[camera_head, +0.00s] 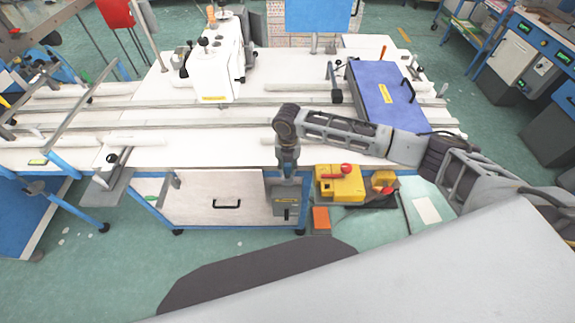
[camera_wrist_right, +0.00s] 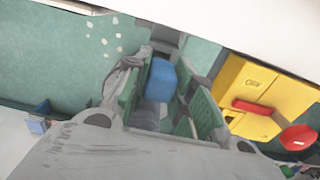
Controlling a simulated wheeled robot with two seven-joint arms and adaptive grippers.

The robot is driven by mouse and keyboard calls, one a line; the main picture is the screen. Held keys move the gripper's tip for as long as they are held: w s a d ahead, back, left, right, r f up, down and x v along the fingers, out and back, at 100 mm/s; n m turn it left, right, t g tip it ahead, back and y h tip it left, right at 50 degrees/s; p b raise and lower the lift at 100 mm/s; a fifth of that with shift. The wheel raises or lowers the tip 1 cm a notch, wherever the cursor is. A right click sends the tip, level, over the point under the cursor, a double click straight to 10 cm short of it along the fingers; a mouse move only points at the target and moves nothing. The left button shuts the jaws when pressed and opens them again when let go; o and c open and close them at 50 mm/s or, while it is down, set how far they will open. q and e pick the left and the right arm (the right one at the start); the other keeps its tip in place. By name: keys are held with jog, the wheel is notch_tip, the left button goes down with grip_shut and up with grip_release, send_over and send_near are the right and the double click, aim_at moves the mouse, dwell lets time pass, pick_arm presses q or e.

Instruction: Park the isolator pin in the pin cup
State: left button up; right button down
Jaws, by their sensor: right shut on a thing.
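The lower end of this piece is hidden. I cannot make out the pin cup for certain; an orange open-looking block (camera_head: 320,218) stands just right of the grey box. My left gripper is not in view.
A yellow box with a red knob (camera_head: 340,186) stands right of my gripper; it also shows in the right wrist view (camera_wrist_right: 249,86). A blue case (camera_head: 385,95) lies on the white table (camera_head: 205,153). A white machine (camera_head: 212,72) stands at the back.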

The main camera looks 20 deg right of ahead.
jog(key=shift+f, duration=0.5)
dwell(0.3)
jog(key=c, duration=1.1)
grip_release()
jog(key=shift+r, duration=0.15)
jog(key=shift+r, duration=5.85)
